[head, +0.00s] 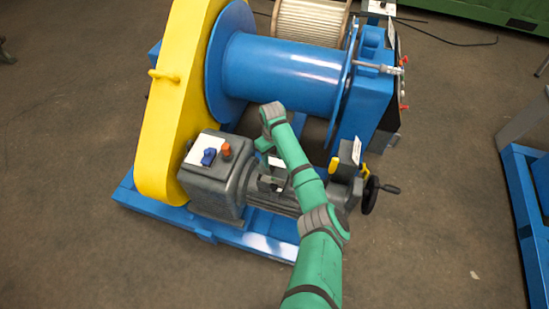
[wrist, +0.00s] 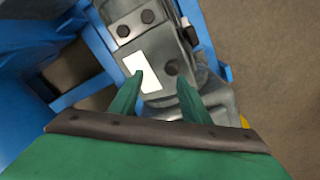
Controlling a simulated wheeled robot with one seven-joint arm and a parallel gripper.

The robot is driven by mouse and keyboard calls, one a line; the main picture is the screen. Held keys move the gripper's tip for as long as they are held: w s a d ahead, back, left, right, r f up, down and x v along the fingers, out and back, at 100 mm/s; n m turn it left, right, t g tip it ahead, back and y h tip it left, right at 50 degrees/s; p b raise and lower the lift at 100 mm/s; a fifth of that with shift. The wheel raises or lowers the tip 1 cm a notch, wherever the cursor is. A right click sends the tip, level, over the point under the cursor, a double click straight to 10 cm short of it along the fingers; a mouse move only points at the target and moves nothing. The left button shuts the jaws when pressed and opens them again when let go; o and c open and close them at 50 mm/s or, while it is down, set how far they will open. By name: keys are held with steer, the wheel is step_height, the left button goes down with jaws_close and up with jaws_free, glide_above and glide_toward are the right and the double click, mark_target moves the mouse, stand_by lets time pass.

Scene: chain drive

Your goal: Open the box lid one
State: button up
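No part is clearly marked as box lid one. A dark grey box (head: 215,185) on the winch's left front has a white top plate with a blue switch (head: 208,157) and an orange button (head: 226,150). My gripper (wrist: 161,80) is open, its two green fingers apart with nothing between them. It is over a grey machine housing (wrist: 160,105) with a white label (wrist: 143,73) and dark round bolts. I cannot tell whether the fingertips touch it. In the head view my arm partly hides the gripper and the motor area.
A blue winch drum (head: 285,72) stands behind, with a yellow chain guard (head: 180,100) on the left. A black handwheel (head: 370,194) juts out on the right. A blue base frame (head: 210,229) runs along the front. Bare floor (head: 430,200) lies to the right.

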steer(key=shift+d, duration=0.6)
steer(key=shift+a, duration=0.2)
steer(key=shift+w+d+r, duration=0.1)
steer(key=shift+w+r, duration=0.1)
steer(key=shift+r, duration=0.25)
steer(key=shift+w+d+r, duration=0.1)
steer(key=shift+w+r, duration=0.05)
steer(key=shift+r, duration=0.25)
steer(key=w+r, duration=0.3)
steer(key=r, duration=0.7)
steer(key=shift+w+d, duration=0.3)
steer(key=shift+r, duration=0.1)
step_height(320, 180, up, 11)
steer(key=shift+f, duration=0.2)
stand_by(0.4)
